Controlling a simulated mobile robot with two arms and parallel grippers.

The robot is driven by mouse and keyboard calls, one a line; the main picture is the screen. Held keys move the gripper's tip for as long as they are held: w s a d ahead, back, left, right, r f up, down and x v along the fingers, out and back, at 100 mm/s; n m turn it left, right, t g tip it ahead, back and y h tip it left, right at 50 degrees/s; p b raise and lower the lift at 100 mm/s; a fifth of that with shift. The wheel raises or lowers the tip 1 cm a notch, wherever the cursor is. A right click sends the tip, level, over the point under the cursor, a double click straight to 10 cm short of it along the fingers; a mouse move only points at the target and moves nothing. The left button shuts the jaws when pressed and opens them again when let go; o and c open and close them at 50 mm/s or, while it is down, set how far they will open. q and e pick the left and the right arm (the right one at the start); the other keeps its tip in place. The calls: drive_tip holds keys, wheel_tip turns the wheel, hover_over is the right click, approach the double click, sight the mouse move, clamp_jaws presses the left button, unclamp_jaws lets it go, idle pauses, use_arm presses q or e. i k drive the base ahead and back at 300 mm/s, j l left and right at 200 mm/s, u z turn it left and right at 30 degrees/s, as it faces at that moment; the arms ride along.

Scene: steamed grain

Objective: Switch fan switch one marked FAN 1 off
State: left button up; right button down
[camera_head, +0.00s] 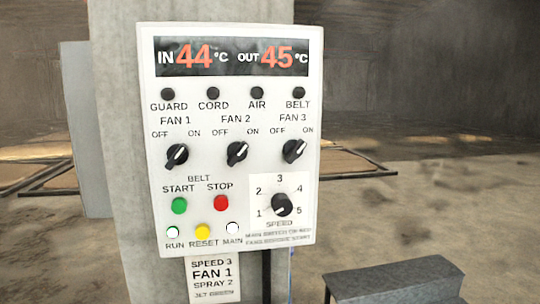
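A white control panel (160,125) is fixed to a grey concrete column. The FAN 1 switch (177,156) is a black rotary knob on the left of a row of three, with OFF at its upper left and ON at its upper right. Its pale pointer line leans to the upper right, toward ON. Neither of my grippers is in view.
The FAN 2 knob (237,153) and FAN 3 knob (294,151) also lean toward ON. Below are a green START button (180,205), a red STOP button (221,203) and a SPEED dial (282,205). A grey box (395,284) stands at lower right.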

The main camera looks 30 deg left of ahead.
sight(178, 154)
drive_tip(key=u, duration=1.25)
